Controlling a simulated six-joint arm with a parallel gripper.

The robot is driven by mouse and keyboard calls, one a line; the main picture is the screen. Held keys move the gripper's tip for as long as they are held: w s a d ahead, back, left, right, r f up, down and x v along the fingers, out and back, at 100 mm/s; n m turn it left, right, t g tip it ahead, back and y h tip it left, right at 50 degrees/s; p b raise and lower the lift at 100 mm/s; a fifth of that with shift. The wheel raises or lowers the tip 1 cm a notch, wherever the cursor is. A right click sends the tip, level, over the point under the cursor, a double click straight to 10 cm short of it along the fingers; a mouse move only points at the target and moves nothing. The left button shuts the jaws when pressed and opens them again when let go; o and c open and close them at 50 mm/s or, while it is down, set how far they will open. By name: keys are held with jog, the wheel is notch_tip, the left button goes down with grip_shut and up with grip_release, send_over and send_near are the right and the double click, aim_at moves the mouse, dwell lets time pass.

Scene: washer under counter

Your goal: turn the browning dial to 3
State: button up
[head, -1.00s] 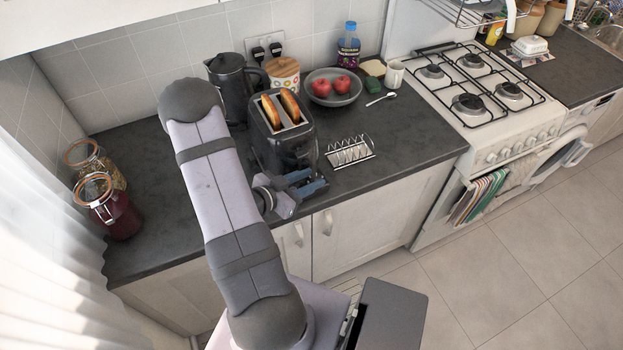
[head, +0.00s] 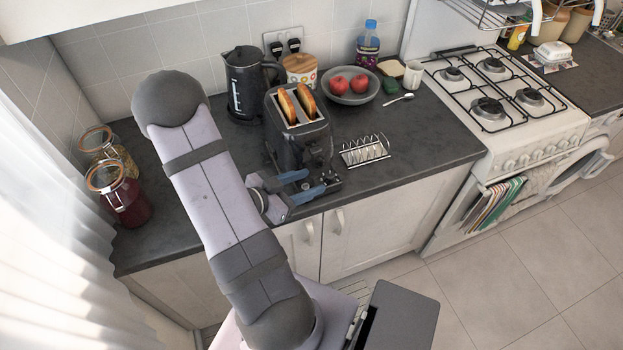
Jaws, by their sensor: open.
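A black toaster (head: 298,142) stands on the dark worktop, with two browned slices of bread (head: 297,104) in its slots. The browning dial cannot be made out clearly; small control details show low on the toaster's near end, beside my fingers. My gripper (head: 315,180) is low in front of that near end. Its two blue-grey fingers are apart and point right, with nothing seen between them. I cannot tell whether a finger touches the toaster. My own arm covers the worktop to the left.
A wire toast rack (head: 365,150) stands close to the right of the toaster. A black kettle (head: 246,85) and a fruit bowl (head: 361,97) stand behind it. Jars (head: 125,200) are at the far left. The worktop right of the rack is clear up to the cooker (head: 500,110).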

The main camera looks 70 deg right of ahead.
jog(key=s+d+r+m+g+y, duration=0.1)
jog(key=s+m+g+y, duration=0.1)
jog(key=s+m, duration=0.6)
jog(key=s+r+m+g+y, duration=0.1)
jog(key=s+r+m+g, duration=0.1)
jog(key=s+m, duration=0.6)
jog(key=w+f+m+t+y+b, duration=0.1)
jog(key=w+f+m+t+b, duration=0.2)
jog(key=f, duration=0.5)
jog(key=w+f+m+t+y+b, duration=0.1)
jog(key=w+f+m+t+y, duration=0.2)
jog(key=f, duration=0.5)
jog(key=w+a+f+n+t+y+p, duration=0.1)
jog(key=w+a+f+n+t+y, duration=0.15)
jog(key=a, duration=0.25)
jog(key=w+a+f+n+t+y+p, duration=0.1)
jog(key=w+a+y, duration=0.1)
jog(key=w+a, duration=0.3)
notch_tip(320, 180, up, 21)
jog(key=n+y+b, duration=0.1)
jog(key=n+b, duration=0.1)
jog(key=b, duration=0.2)
send_over(330, 174)
jog(key=shift+a+r+t, duration=0.1)
jog(key=shift+a+t, duration=0.15)
jog(key=shift+d+r+n, duration=0.2)
jog(key=shift+r+n, duration=0.25)
jog(key=shift+f+p, duration=0.75)
jog(key=shift+f, duration=2.9)
